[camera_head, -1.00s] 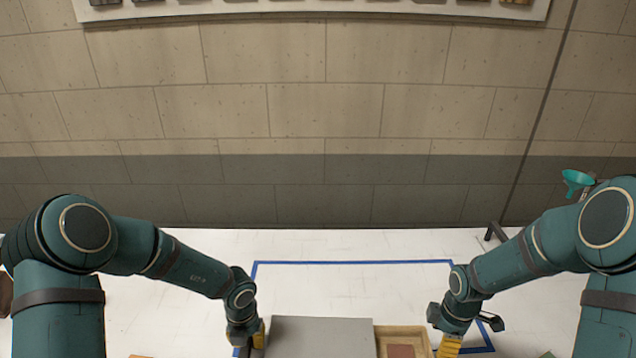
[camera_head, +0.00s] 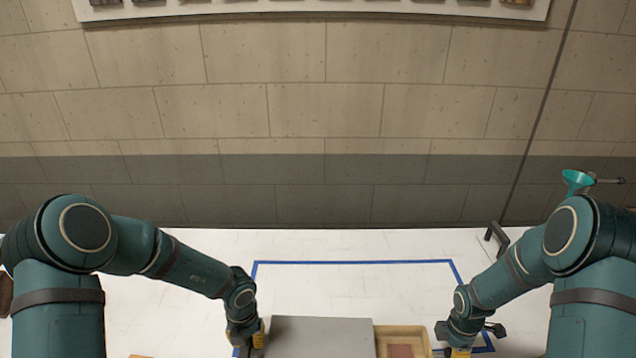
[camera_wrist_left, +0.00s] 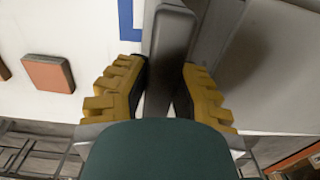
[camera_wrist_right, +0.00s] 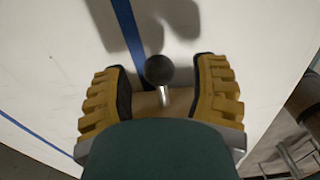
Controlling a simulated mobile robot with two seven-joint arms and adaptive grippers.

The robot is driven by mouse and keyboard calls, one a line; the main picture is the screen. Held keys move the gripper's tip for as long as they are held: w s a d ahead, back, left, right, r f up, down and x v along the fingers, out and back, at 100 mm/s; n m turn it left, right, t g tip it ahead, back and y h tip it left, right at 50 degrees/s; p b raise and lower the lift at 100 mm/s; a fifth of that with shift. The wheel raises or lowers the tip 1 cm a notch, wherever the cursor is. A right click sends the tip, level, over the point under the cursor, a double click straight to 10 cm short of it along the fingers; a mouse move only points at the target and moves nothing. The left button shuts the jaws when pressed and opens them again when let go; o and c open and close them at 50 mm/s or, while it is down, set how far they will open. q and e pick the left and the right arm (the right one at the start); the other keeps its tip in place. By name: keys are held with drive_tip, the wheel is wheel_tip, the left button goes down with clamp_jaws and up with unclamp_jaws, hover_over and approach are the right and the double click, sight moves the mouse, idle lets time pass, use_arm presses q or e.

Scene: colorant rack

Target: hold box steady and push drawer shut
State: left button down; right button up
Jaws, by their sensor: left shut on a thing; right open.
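The grey box (camera_head: 320,338) sits at the bottom middle of the head view. A wooden drawer (camera_head: 402,333) stands open out of its right side, with a reddish-brown square piece (camera_head: 400,351) inside. My left gripper (camera_head: 258,338) is at the box's left side. In the left wrist view its yellow fingers are shut on a grey upright handle (camera_wrist_left: 172,45) beside the box wall (camera_wrist_left: 265,75). My right gripper (camera_head: 460,352) is open at the drawer's right end. In the right wrist view a dark round knob (camera_wrist_right: 160,69) on a metal stem shows between its spread fingers.
Blue tape (camera_head: 350,262) outlines an area on the white table (camera_head: 180,320), clear behind the box.

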drive_tip(key=shift+f, duration=1)
clamp_jaws()
drive_tip(key=shift+a, duration=0.15)
